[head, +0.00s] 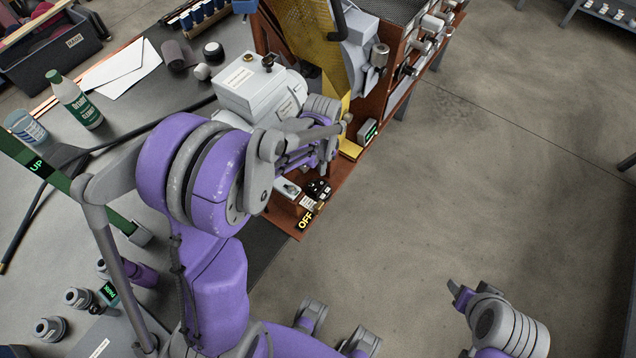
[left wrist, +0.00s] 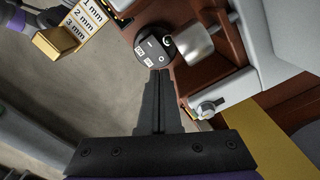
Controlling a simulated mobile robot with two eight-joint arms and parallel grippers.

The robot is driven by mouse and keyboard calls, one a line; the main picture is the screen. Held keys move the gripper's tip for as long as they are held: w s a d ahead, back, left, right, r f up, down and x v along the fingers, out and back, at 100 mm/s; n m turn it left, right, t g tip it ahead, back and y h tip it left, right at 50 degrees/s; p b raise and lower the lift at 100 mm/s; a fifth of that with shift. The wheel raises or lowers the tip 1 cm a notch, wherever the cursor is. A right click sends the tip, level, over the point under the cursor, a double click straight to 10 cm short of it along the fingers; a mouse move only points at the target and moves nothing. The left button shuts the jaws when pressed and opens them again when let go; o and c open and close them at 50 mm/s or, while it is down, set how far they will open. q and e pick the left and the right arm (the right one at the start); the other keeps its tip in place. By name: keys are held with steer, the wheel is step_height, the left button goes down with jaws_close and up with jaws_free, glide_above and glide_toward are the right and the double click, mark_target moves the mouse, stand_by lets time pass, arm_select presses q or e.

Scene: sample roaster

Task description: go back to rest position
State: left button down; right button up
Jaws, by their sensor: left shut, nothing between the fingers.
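My left gripper (left wrist: 160,85) is shut and empty in the left wrist view. Its dark fingertips point at a round black knob (left wrist: 154,47) with white marks, right at its edge; I cannot tell if they touch. In the head view my left arm reaches over the bench to the roaster's front corner, where its wrist and gripper (head: 326,150) are partly hidden. A small panel with a lit OFF sign (head: 306,219) is just below it. My right gripper (head: 460,296) hangs over the floor at the lower right, small and apart from everything; its jaws are unclear.
The red-brown machine frame (head: 390,85) and yellow panel (head: 300,35) stand close to my left gripper. A grey motor-like housing (head: 258,88), a green-labelled bottle (head: 76,100) and white papers (head: 118,70) are on the bench. The floor at right (head: 500,150) is clear.

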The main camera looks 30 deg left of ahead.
arm_select(q)
steer(key=shift+r, duration=0.3)
steer(key=shift+r, duration=0.1)
steer(key=s+d+r+n+t+p, duration=0.1)
steer(key=s+d+r+n+t, duration=0.1)
steer(key=s+r, duration=0.4)
steer(key=s+d+r+n+t+p, duration=0.1)
steer(key=s+d+r+n+t, duration=0.2)
steer(key=s, duration=0.6)
step_height(320, 180, up, 3)
steer(key=shift+s+d+f+n, duration=0.1)
steer(key=shift+s+d+n, duration=0.1)
steer(key=shift+d+n, duration=0.75)
